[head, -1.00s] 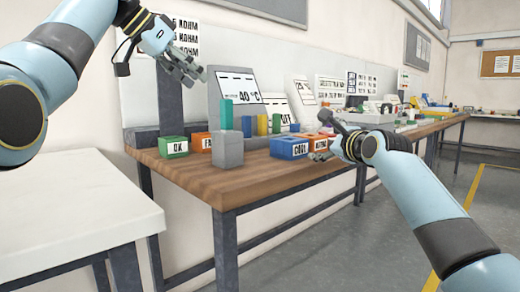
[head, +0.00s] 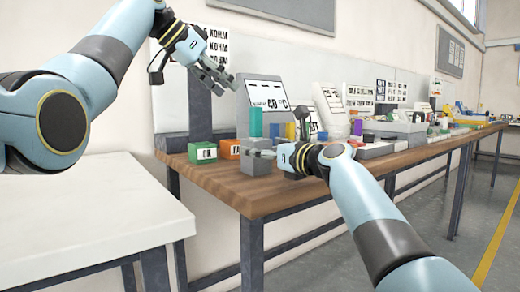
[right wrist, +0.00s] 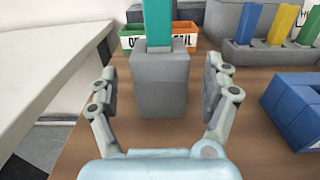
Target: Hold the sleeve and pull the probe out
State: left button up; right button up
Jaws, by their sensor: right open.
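A grey block-shaped sleeve (head: 257,165) stands upright near the front edge of the wooden table. A teal probe (head: 256,123) sticks straight up from its top. Both also show in the right wrist view, the sleeve (right wrist: 160,85) in the middle and the probe (right wrist: 158,22) above it. My right gripper (right wrist: 160,85) is open, with one finger at each side of the sleeve and gaps on both sides. In the head view a finger of it overlaps the sleeve. My left gripper (head: 217,78) hangs empty above the table, its fingers apart, up and left of the probe.
A green bin (head: 202,152) and an orange bin (head: 229,149) stand behind the sleeve. A grey sloped display (head: 264,97) and a rack (right wrist: 262,52) with coloured probes are further back. A blue bin (right wrist: 295,108) lies to the right. A white table (head: 90,215) stands at left.

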jog(key=shift+x, duration=1.3)
jog(key=shift+c, duration=0.4)
grip_shut()
dwell(0.3)
